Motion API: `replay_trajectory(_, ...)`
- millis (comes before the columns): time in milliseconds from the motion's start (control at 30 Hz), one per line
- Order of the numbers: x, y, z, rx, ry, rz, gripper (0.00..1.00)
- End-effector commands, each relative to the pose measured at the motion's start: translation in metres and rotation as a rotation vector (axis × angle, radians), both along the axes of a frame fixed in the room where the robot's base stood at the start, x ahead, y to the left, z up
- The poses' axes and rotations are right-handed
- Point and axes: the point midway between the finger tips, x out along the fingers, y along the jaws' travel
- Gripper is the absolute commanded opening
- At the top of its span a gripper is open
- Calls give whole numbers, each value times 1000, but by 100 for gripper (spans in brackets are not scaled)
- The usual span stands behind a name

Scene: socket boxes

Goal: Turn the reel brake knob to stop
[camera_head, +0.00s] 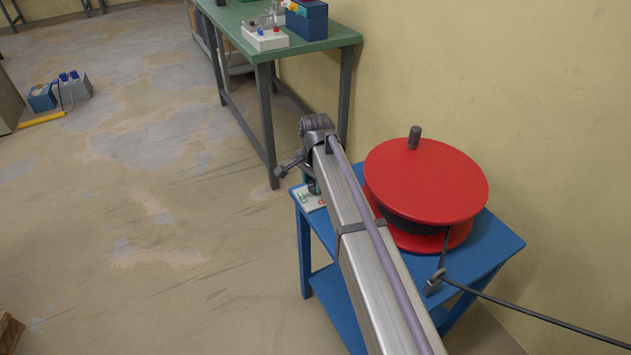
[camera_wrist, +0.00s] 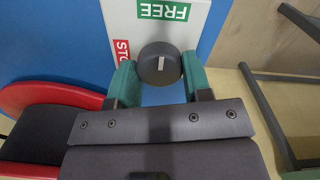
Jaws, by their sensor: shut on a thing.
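The dark round reel brake knob (camera_wrist: 160,66) shows in the wrist view, on a white panel (camera_wrist: 119,14). Its white mark lies along the picture's vertical, pointing toward the green FREE label (camera_wrist: 164,10) above it. The red STOP label (camera_wrist: 121,49) is to the knob's upper left, partly covered by a finger. My gripper (camera_wrist: 160,78) has its green fingers on both sides of the knob and is shut on it. In the head view the panel (camera_head: 307,198) lies at the left corner of the blue stand; my arm hides the knob there.
The red cable reel (camera_head: 424,178) sits on the blue stand (camera_head: 500,243), just right of my arm. A black cable (camera_head: 540,317) runs off to the right. A green table (camera_head: 312,40) with boxes stands behind. Open floor lies to the left.

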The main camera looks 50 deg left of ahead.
Motion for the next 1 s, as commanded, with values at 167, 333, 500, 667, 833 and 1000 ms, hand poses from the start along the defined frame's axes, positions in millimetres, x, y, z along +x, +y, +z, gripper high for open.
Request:
replay_trajectory(167, 0, 0, 0, 0, 0, 7, 22)
replay_trajectory(333, 0, 0, 0, 0, 0, 44, 22)
replay_trajectory(500, 0, 0, 0, 0, 0, 129, 22)
replay_trajectory(667, 0, 0, 0, 0, 0, 251, 22)
replay_trajectory(833, 0, 0, 0, 0, 0, 408, 22)
replay_trajectory(1000, 0, 0, 0, 0, 0, 570, 22)
